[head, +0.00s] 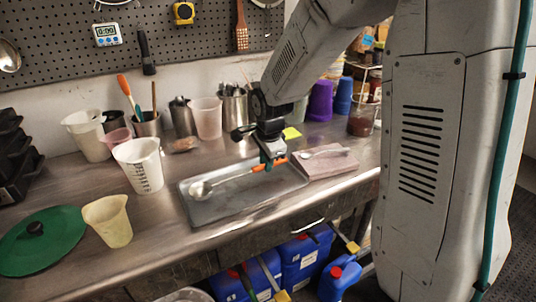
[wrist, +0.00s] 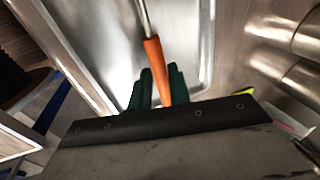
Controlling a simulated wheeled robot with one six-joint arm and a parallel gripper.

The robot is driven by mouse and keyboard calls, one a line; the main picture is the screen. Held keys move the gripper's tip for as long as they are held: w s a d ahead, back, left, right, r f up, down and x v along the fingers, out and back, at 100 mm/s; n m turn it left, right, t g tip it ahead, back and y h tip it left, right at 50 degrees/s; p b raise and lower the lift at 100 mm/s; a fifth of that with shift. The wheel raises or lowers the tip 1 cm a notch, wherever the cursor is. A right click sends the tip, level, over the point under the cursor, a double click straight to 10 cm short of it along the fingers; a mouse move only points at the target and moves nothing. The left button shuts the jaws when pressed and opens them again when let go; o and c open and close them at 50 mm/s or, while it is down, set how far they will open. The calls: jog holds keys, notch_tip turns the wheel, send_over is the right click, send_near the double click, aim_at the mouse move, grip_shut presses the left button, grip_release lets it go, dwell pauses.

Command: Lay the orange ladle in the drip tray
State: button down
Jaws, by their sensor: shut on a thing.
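The orange ladle has a steel bowl and stem (head: 200,190) and an orange handle (head: 276,163). My gripper (head: 265,161) is shut on the orange handle, near the back right end of the drip tray. The drip tray (head: 240,207) is a shallow grey metal tray on the bench. The ladle's bowl and stem appear within the tray's outline; I cannot tell whether they touch its floor. In the wrist view the orange handle (wrist: 152,55) runs between the green fingers (wrist: 161,88), with the tray (wrist: 192,60) behind it. The bowl is out of that view.
A folded pink cloth (head: 335,166) with a metal spoon (head: 325,153) lies right of the tray. A white measuring jug (head: 140,165), a yellowish cup (head: 107,222) and a green lid (head: 42,240) stand to the left. Cups and canisters line the wall behind.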

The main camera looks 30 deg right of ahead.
jog(key=shift+f, duration=0.2)
jog(key=c, duration=1.2)
grip_release()
jog(key=shift+c, duration=0.2)
jog(key=shift+d, duration=0.1)
jog(key=v, duration=0.7)
jog(key=shift+r, duration=0.4)
jog(key=shift+s, duration=0.1)
